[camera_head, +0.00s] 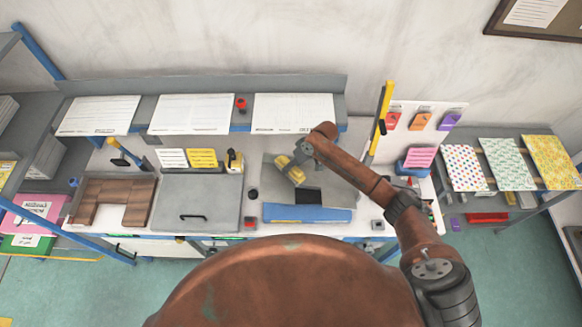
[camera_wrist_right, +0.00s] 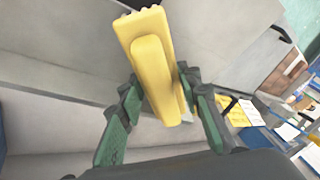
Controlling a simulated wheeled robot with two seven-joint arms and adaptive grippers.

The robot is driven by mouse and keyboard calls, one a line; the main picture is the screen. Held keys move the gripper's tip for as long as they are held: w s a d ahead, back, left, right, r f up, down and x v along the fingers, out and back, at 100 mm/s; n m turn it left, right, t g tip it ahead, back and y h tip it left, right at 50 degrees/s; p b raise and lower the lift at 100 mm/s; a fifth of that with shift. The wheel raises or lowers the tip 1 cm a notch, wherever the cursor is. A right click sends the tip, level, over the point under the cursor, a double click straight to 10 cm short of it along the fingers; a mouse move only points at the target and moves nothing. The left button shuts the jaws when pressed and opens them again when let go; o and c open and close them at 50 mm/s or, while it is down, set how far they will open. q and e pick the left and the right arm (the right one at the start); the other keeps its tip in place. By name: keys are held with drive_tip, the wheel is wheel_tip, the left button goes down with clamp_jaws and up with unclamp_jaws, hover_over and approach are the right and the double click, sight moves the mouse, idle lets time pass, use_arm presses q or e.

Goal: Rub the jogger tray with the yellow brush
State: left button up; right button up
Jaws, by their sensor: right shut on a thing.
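The yellow brush (camera_head: 287,166) is held in my right gripper (camera_head: 297,157), above the back left part of the jogger tray. In the right wrist view, the brush (camera_wrist_right: 152,62) sits between the two green fingers of my right gripper (camera_wrist_right: 158,92), which are shut on it. The jogger tray (camera_head: 338,190) is a grey tilted tray with a blue front, near the middle of the bench. The arm covers part of its back right. I cannot tell whether the brush touches the tray surface. My left gripper is not in view.
A grey lidded box (camera_head: 197,200) with a black handle stands left of the tray. A tall yellow-handled tool (camera_head: 384,110) stands behind right. A shelf with white sheets (camera_head: 190,115) runs along the back.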

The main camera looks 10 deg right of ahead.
sight(289, 161)
drive_tip(key=shift+w+d+r, duration=0.2)
drive_tip(key=shift+r, duration=0.75)
drive_tip(key=shift+w+d+r, duration=0.2)
drive_tip(key=shift+w+r, duration=0.05)
drive_tip(key=shift+r, duration=0.65)
drive_tip(key=shift+w+d+r, duration=0.2)
drive_tip(key=shift+r, duration=0.75)
drive_tip(key=shift+w+d+r, duration=0.15)
drive_tip(key=shift+r, duration=0.6)
drive_tip(key=shift+w+d+r, duration=0.15)
drive_tip(key=shift+r, duration=0.55)
